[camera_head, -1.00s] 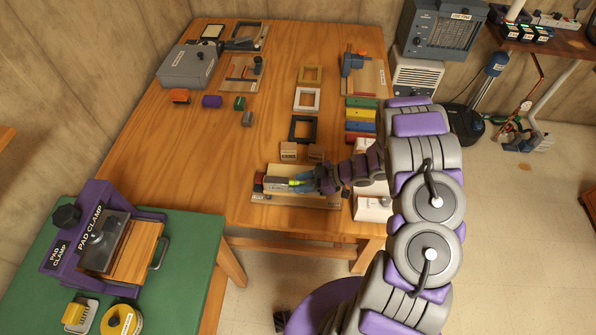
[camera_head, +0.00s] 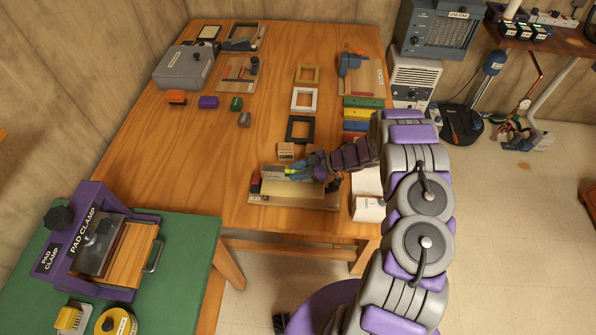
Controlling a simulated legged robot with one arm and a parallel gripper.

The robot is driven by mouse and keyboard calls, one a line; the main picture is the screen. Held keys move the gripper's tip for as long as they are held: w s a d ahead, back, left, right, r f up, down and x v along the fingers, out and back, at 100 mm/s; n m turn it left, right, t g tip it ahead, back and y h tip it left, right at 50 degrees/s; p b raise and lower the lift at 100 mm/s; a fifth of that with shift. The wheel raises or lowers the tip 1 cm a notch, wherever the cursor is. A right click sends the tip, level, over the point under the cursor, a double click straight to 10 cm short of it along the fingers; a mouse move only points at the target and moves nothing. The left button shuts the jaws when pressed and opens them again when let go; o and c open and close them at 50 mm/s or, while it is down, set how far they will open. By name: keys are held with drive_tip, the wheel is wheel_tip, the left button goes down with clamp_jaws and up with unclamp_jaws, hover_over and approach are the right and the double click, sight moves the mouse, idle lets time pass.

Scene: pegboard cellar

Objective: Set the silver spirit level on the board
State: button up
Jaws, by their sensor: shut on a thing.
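The silver spirit level (camera_head: 271,174) is a grey bar with a bright yellow-green spot near its middle. My gripper (camera_head: 297,171) has blue fingers and is shut on the level from the right. The level appears over the back part of a wooden board (camera_head: 292,201) at the near edge of the big table. Its exact height above the board is hard to tell. The board has a dark and red block at its left end and a pale yellowish strip along its middle. My gripper and wrist hide the level's right end.
Small wooden blocks (camera_head: 286,150) stand just behind the board. Black, white and tan frames (camera_head: 300,129) run farther back, beside coloured bars (camera_head: 361,114). A white box (camera_head: 369,208) is right of the board. The table's left middle (camera_head: 190,150) is clear.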

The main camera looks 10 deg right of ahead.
drive_tip(key=shift+d, duration=0.15)
drive_tip(key=shift+f, duration=0.35)
drive_tip(key=o, duration=1.2)
drive_tip(key=shift+c, duration=0.2)
